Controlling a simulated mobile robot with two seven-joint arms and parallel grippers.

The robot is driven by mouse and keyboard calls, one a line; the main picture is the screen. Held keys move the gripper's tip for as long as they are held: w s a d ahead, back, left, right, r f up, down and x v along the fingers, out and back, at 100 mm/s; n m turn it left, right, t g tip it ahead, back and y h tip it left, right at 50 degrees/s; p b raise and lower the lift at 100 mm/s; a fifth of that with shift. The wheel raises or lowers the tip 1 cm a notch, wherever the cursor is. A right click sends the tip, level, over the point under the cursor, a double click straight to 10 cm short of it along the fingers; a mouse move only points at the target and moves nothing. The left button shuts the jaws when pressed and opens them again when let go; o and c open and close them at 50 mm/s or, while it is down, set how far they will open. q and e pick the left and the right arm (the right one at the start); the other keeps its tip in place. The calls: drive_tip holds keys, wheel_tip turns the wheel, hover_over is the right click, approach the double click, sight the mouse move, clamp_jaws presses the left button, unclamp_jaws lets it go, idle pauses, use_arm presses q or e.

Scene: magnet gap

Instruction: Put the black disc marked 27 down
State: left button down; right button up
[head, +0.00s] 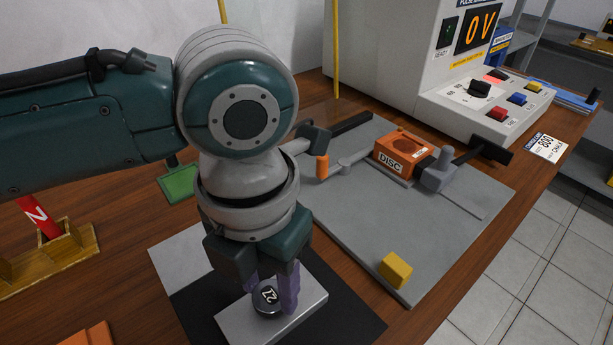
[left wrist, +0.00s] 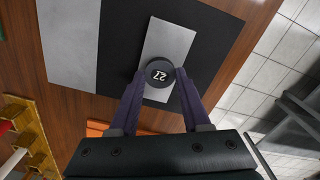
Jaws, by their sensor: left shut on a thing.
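The black disc marked 27 (head: 268,297) is between the purple fingers of my left gripper (head: 272,290), with its number facing up. In the left wrist view the disc (left wrist: 159,72) sits between the two fingertips (left wrist: 159,78), which close on its sides. Below it is a light grey metal plate (head: 240,325), which also shows in the left wrist view (left wrist: 170,40). I cannot tell whether the disc touches the plate. The plate lies on a black mat (head: 345,318). My right gripper is not in view.
A grey board (head: 445,235) carries an orange block labelled DISC (head: 402,153), clamps and a yellow block (head: 395,270). A white machine (head: 400,50) reading 0 V stands behind. A wooden rack (head: 75,245) with a red piece marked N (head: 38,217) is at left.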

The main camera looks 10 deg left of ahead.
sight(270, 295)
use_arm(q)
drive_tip(key=shift+f, duration=0.45)
drive_tip(key=shift+c, duration=1.8)
unclamp_jaws()
drive_tip(key=shift+r, duration=0.15)
wheel_tip(270, 295, up, 12)
drive_tip(key=p, duration=0.3)
drive_tip(key=s+d+f+n+t+h, duration=0.25)
drive_tip(key=s+d+n+h, duration=0.2)
drive_tip(key=n, duration=1.15)
drive_tip(key=s+a+f+n+y, duration=0.1)
drive_tip(key=s+a+n+y, duration=0.1)
drive_tip(key=s+a+n, duration=0.2)
drive_tip(key=s+a+f+n+t+y, duration=0.1)
drive_tip(key=s+a+f+n+y, duration=0.1)
drive_tip(key=a+n, duration=0.8)
drive_tip(key=s+n, duration=0.1)
drive_tip(key=n, duration=0.6)
drive_tip(key=shift+s, duration=0.35)
